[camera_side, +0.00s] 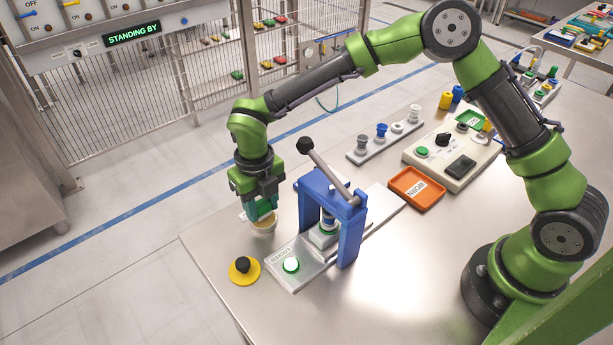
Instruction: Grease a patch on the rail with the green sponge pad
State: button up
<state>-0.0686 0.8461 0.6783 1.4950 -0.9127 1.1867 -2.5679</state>
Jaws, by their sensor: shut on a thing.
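My gripper (263,214) points down near the left edge of the table, left of the blue press. A teal-green block, seemingly the green sponge pad (264,208), shows between its dark fingers, which are shut on it. Right below it is a small pale dish (262,228) with a tan inside. The pad is over or in the dish; I cannot tell whether they touch. A long light metal strip, perhaps the rail (384,201), runs under the press toward the back right. No separate patch on it can be made out.
The blue lever press (350,235) stands close right of my gripper, its lever (328,168) leaning up. A yellow-based black button (243,266) is in front. An orange tray (415,188), control box (452,158) and knob strip (383,139) stand behind.

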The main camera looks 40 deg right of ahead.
aim_at(261, 203)
jog(key=shift+f, duration=0.6)
dwell(1.5)
jog(key=shift+r, duration=3.6)
